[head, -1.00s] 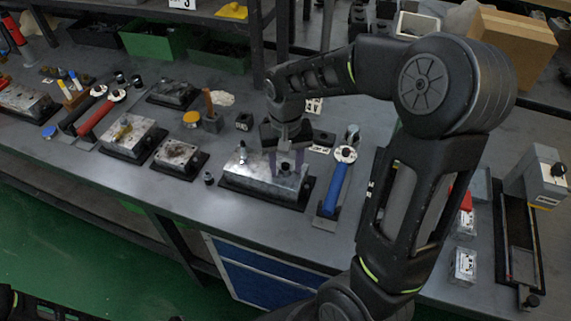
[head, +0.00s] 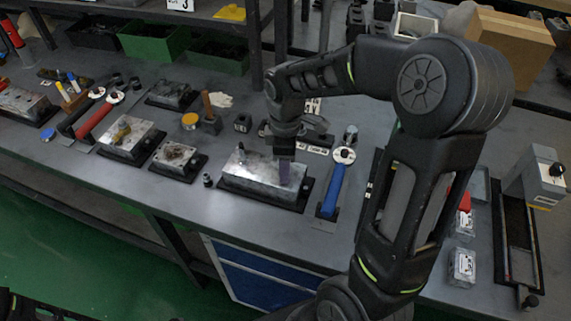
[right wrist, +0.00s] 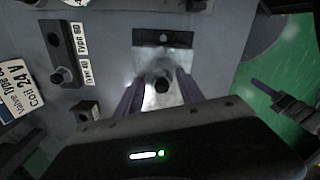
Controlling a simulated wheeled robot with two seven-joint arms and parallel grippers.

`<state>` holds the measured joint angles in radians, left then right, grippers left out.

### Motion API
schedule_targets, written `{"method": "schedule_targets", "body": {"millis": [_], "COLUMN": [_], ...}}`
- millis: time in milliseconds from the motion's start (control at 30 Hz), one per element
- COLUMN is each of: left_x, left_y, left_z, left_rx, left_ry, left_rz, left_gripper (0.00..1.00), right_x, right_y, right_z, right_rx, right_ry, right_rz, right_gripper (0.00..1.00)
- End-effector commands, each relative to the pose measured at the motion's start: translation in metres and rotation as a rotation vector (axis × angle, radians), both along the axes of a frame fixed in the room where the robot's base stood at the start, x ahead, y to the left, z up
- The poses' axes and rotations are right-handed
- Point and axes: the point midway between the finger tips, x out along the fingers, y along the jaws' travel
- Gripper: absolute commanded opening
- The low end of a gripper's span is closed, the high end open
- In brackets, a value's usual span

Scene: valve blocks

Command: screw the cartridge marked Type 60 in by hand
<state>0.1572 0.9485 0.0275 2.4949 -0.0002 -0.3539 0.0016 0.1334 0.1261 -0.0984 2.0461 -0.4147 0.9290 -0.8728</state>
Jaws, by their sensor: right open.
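The metal valve block (head: 255,173) lies on a dark base plate on the bench; it also shows in the right wrist view (right wrist: 150,68). A fitting (head: 241,151) stands on its left end. My right gripper (head: 284,176) is low over the block's right part. In the right wrist view its purple fingers (right wrist: 157,95) stand apart, one on each side of a black-topped cartridge (right wrist: 162,85). I cannot tell whether they touch it. A label reading Type 60 (right wrist: 78,38) lies beside a dark holder. My left gripper (right wrist: 268,92) seems to show partly at the right edge.
The holder (right wrist: 57,50) has an empty-looking hole near the Type 60 label and a cartridge (right wrist: 60,75) near the Type 40 label. A blue-handled tool (head: 333,190) lies right of the block. Other blocks (head: 128,136) stand to the left.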

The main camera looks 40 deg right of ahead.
Motion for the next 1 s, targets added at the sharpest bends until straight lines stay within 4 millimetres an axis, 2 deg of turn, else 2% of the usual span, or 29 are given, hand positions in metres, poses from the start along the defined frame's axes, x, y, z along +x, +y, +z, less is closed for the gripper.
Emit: {"method": "schedule_targets", "body": {"millis": [100, 267, 867, 1000], "left_x": [0.0000, 0.0000, 0.0000, 0.0000], "left_y": [0.0000, 0.0000, 0.0000, 0.0000], "left_z": [0.0000, 0.0000, 0.0011, 0.0011], "left_rx": [0.000, 0.000, 0.000, 0.000], "left_ry": [0.000, 0.000, 0.000, 0.000], "left_rz": [0.000, 0.000, 0.000, 0.000], "left_gripper": [0.36, 0.36, 0.36, 0.36], "right_x": [0.0006, 0.0009, -0.0006, -0.0006], "right_y": [-0.0004, -0.0005, 0.0004, 0.0004], "right_z": [-0.0001, -0.0001, 0.0004, 0.0004], "right_rx": [0.000, 0.000, 0.000, 0.000], "right_ry": [0.000, 0.000, 0.000, 0.000], "right_rz": [0.139, 0.241, 0.245, 0.245], "right_gripper": [0.45, 0.45, 0.45, 0.36]}}
